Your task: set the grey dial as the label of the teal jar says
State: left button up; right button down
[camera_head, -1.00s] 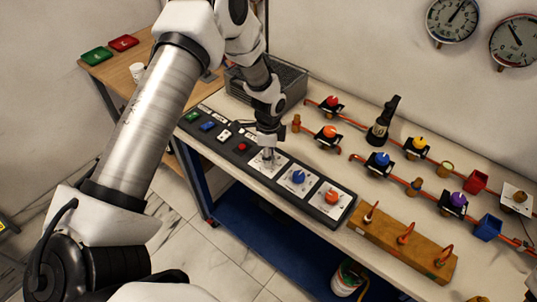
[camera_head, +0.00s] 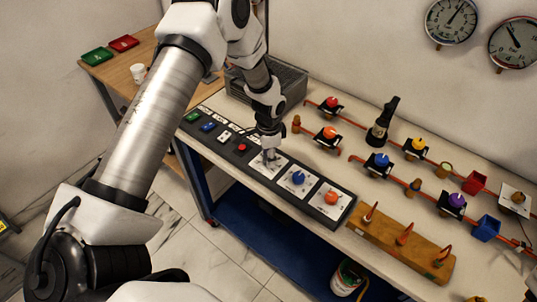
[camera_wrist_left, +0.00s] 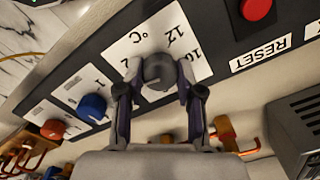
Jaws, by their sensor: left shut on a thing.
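The grey dial (camera_wrist_left: 157,72) sits on a white plate with numbers and a °C mark on the dark panel. My left gripper (camera_wrist_left: 158,80) is shut on it, one finger on each side. In the head view my left gripper (camera_head: 269,156) points down at the panel and mostly hides the dial. The exact pointer setting is hard to read. I cannot make out a teal jar or its label in these frames. My right gripper is not in view.
The panel (camera_head: 228,167) also carries a blue dial (camera_head: 298,177), an orange dial (camera_head: 331,197) and a red button (camera_head: 242,147). A grey crate (camera_head: 285,82) stands behind. Pipes with coloured valves run along the bench, beside a wooden block (camera_head: 385,236).

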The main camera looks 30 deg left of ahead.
pick_arm(q)
jog(key=n, duration=0.4)
jog(key=shift+s+f+n+p, duration=0.2)
jog(key=shift+n+p, duration=0.2)
dwell(0.4)
jog(key=o, duration=1.1)
jog(key=shift+o, duration=0.2)
jog(key=shift+w, duration=0.2)
jog(key=shift+r, duration=0.2)
notch_tip(320, 180, up, 12)
jog(key=shift+f, duration=0.2)
